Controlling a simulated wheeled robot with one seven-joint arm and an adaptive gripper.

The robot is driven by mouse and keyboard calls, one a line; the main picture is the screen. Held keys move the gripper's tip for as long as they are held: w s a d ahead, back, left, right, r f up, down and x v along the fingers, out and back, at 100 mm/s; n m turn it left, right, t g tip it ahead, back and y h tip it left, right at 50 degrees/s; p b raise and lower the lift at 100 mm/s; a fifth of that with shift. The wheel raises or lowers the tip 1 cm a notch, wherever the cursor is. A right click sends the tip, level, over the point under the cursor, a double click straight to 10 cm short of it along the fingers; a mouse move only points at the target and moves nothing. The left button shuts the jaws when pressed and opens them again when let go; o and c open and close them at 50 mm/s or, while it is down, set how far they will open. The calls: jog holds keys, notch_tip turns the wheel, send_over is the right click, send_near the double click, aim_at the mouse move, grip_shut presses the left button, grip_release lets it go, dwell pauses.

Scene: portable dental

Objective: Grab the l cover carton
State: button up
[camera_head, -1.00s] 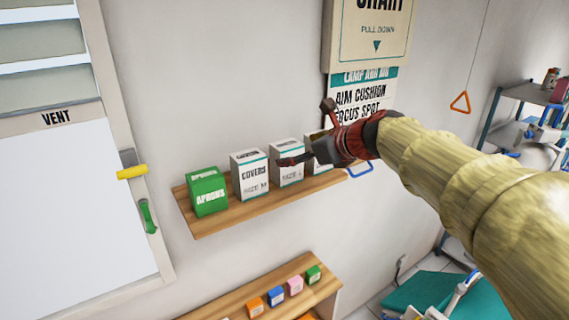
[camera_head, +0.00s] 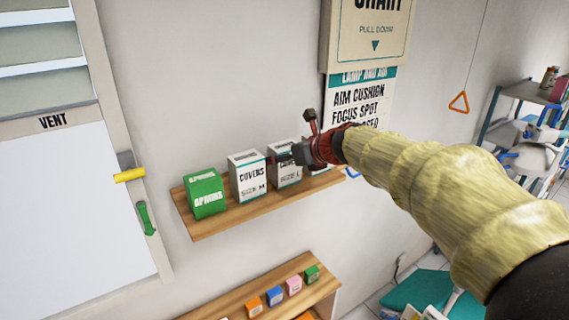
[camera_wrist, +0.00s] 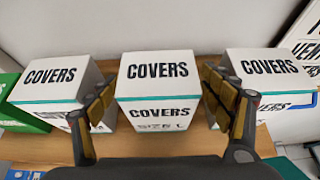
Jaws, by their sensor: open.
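The size L covers carton (camera_head: 285,172) is a white box with a teal band on the wooden wall shelf (camera_head: 232,218). In the wrist view the L carton (camera_wrist: 157,90) stands in the middle, between the two fingers of my gripper (camera_wrist: 160,105). The fingers are open, one on each side, and look apart from the carton's sides. In the head view my gripper (camera_head: 300,152) is at the carton's upper right and hides part of it.
The size M covers carton (camera_head: 248,176) stands left of the L carton, and a green aprons box (camera_head: 205,193) is farther left. Another covers carton (camera_wrist: 265,75) stands on the right. Small coloured boxes (camera_head: 275,296) sit on a lower shelf.

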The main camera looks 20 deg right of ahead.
jog(key=shift+s+r, duration=0.15)
jog(key=shift+s, duration=0.05)
jog(key=shift+c, duration=0.4)
jog(key=shift+w, duration=0.15)
jog(key=shift+c, duration=1.2)
jog(key=c, duration=1)
